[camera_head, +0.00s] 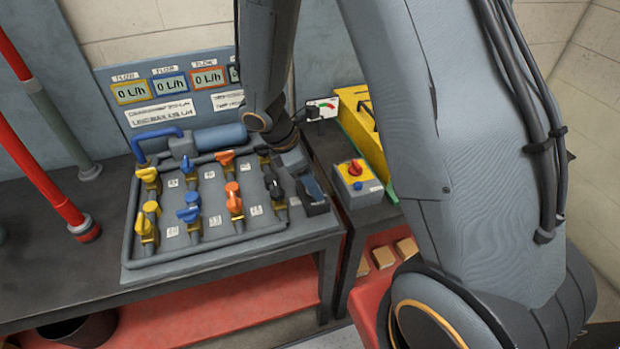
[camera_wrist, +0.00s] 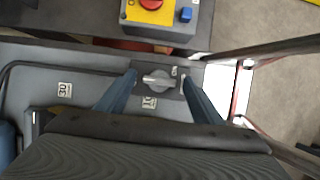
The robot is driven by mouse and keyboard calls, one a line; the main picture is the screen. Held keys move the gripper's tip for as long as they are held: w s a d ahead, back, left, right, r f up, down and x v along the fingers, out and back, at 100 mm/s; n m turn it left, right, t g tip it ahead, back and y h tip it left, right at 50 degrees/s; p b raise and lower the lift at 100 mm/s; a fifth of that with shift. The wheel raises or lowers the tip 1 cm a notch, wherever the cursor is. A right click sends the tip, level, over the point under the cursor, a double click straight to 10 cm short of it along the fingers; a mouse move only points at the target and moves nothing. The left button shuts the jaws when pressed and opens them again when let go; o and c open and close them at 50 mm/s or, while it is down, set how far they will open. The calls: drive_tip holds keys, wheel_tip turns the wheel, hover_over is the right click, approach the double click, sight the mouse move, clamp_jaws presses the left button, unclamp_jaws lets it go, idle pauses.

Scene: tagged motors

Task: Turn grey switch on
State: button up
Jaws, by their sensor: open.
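The grey switch (camera_wrist: 158,81) shows in the wrist view as a round knob with a light bar-shaped handle on a dark plate. The bar lies roughly sideways in that view. My gripper (camera_wrist: 161,79) is open, with one blue finger on each side of the knob. A gap shows between the handle and each finger; their height above the panel cannot be told. In the head view my gripper (camera_head: 311,188) is over the right end of the valve panel (camera_head: 205,247), and the grey switch cannot be made out there.
Yellow, blue, orange and black valves (camera_head: 234,200) stand on the panel left of my gripper. A grey box with a red knob (camera_head: 355,167) and a blue button stands to the right, also in the wrist view (camera_wrist: 186,15). Flow displays (camera_head: 170,84) are behind.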

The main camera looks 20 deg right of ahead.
drive_tip(key=c, duration=1)
drive_tip(key=shift+c, duration=0.2)
drive_tip(key=m+g, duration=0.1)
drive_tip(key=m, duration=0.1)
drive_tip(key=m+p, duration=0.1)
drive_tip(key=m, duration=0.1)
drive_tip(key=shift+w+m+g, duration=0.2)
drive_tip(key=shift+m+g, duration=0.1)
drive_tip(key=shift+g, duration=0.1)
drive_tip(key=m, duration=0.2)
drive_tip(key=m+g+y, duration=0.1)
drive_tip(key=m, duration=0.1)
drive_tip(key=shift+w+d+m+g, duration=0.15)
drive_tip(key=shift+m+g, duration=0.15)
drive_tip(key=m+y, duration=0.1)
drive_tip(key=m, duration=0.3)
drive_tip(key=shift+d+g+y, duration=0.15)
drive_tip(key=shift+g+y, duration=0.15)
drive_tip(key=shift+y, duration=0.1)
drive_tip(key=shift+d+r+m+y, duration=0.1)
drive_tip(key=shift+m+y, duration=0.7)
drive_tip(key=shift+m, duration=1.6)
